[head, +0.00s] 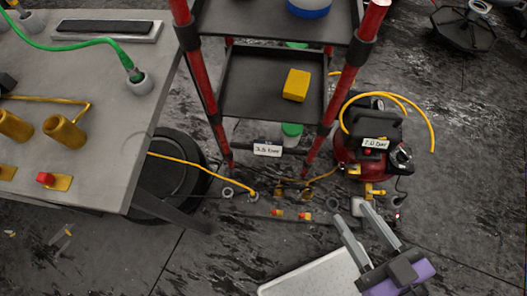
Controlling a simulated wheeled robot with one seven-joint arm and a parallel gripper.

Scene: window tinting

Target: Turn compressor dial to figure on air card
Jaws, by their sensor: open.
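The red compressor (349,164) stands on the floor right of the shelf rack, with a black top. A dark round part that looks like its dial (402,156) is on its right side; its setting is too small to read. A white card (376,143) on the compressor has writing that looks like "7.0 bar" or "2.0 bar". Another white card (267,149) at the rack's foot seems to read "3.5 bar". My gripper (353,214) is open and empty, below and in front of the compressor, apart from the dial.
The red-posted rack (210,97) holds a yellow block (296,85). A grey workbench (95,110) fills the left. Brass fittings (290,191) and a yellow hose (182,161) lie low between bench and compressor.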

